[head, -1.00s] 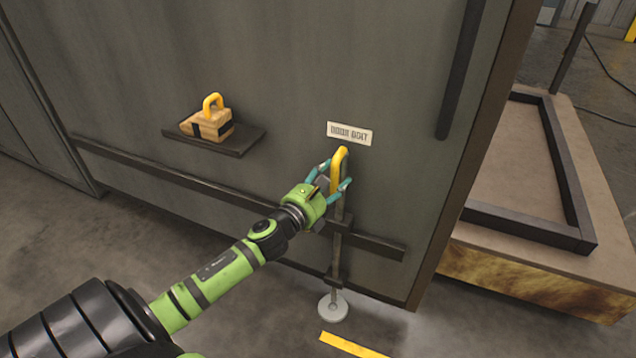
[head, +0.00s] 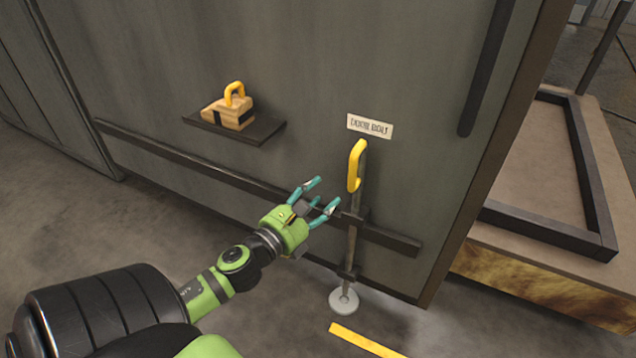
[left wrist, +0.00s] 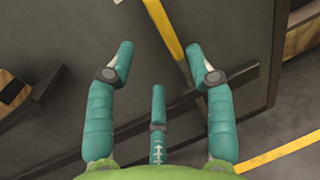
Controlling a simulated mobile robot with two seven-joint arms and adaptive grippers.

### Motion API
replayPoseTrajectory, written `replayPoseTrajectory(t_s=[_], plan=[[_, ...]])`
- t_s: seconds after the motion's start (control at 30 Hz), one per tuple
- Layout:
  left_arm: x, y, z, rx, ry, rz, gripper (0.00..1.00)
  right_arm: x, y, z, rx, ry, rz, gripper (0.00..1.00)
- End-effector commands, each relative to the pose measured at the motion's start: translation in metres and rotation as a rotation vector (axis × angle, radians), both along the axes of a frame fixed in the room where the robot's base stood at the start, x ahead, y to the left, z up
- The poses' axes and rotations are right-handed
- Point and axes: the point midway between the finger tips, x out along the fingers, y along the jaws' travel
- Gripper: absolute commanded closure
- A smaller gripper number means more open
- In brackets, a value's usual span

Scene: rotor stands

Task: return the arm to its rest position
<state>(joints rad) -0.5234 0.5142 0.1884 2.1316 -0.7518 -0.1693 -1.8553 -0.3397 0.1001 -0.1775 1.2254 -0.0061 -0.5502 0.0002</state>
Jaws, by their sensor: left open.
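My left gripper (head: 316,199) is open and empty in the head view, with green body and teal fingers. It is left of and below the yellow handle (head: 356,166) of the door bolt, apart from it. The bolt's rod runs down the grey door (head: 300,60) to a round pale foot (head: 343,300) at the floor. The left wrist view shows the spread teal fingers (left wrist: 162,70) with nothing between them and the yellow handle (left wrist: 165,28) beyond. My right gripper is not in view.
A small shelf (head: 262,131) on the door holds a wooden block (head: 230,113) with a yellow grip. A label plate (head: 369,126) is above the bolt. A dark rail (head: 200,172) crosses the door. A platform with a dark frame (head: 540,236) stands at right. A yellow stripe (head: 365,341) marks the floor.

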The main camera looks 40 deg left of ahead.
Motion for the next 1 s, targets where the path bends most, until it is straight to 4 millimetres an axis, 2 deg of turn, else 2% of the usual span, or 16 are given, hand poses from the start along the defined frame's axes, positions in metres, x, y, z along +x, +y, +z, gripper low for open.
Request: replayPoseTrajectory(t_s=[0.37,0.47,0.57,0.67,0.7,0.77,0.8,0.9,1.0], plan=[[0.0,0.0,-0.001,-0.006,0.003,0.002,0.46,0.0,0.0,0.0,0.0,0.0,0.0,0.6],[0.0,0.004,-0.018,-0.097,0.032,0.025,0.46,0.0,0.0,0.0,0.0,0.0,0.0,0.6],[-0.002,0.013,-0.062,-0.342,0.101,0.096,0.46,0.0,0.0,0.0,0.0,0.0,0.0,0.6],[-0.013,0.016,-0.131,-0.715,0.192,0.227,0.46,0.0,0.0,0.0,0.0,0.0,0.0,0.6],[-0.02,0.014,-0.161,-0.879,0.226,0.294,0.46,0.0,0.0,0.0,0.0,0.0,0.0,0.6],[-0.033,0.008,-0.206,-1.118,0.269,0.406,0.46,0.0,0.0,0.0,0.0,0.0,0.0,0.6],[-0.043,0.0,-0.234,-1.27,0.293,0.487,0.46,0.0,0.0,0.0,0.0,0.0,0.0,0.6],[-0.073,-0.025,-0.3,-1.624,0.33,0.716,0.46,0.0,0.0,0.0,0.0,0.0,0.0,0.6],[-0.107,-0.059,-0.357,-1.93,0.333,0.976,0.46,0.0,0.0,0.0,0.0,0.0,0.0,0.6]])
